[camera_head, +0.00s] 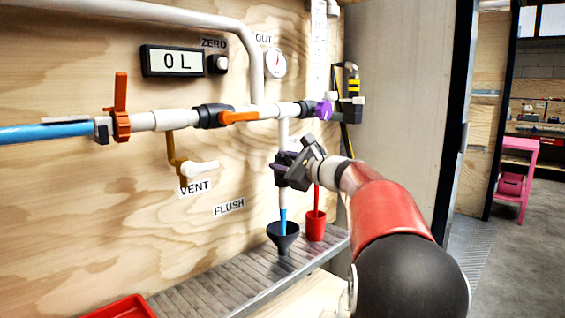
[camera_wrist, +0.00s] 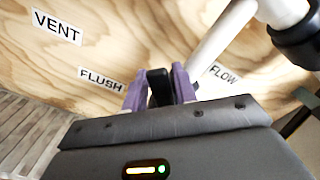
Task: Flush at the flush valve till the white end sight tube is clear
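My gripper (camera_head: 290,170) is at the vertical white pipe below the main line, in front of the plywood wall. In the wrist view its two purple fingertips (camera_wrist: 160,90) stand on either side of a black handle (camera_wrist: 159,86), close against it. The FLUSH label (camera_head: 229,207) is on the wall to the left; it also shows in the wrist view (camera_wrist: 101,80). Below my gripper a clear tube with blue in it (camera_head: 283,221) runs down into a black funnel (camera_head: 283,238). The valve body is mostly hidden by my gripper. I cannot pick out a white end sight tube for certain.
A display (camera_head: 173,61) reads 0 L, beside a ZERO button (camera_head: 217,64). An orange-handled valve (camera_head: 121,108), a VENT valve (camera_head: 199,169) and a gauge (camera_head: 276,63) are on the wall. A red cup (camera_head: 315,226) stands right of the funnel on a grated shelf (camera_head: 215,290).

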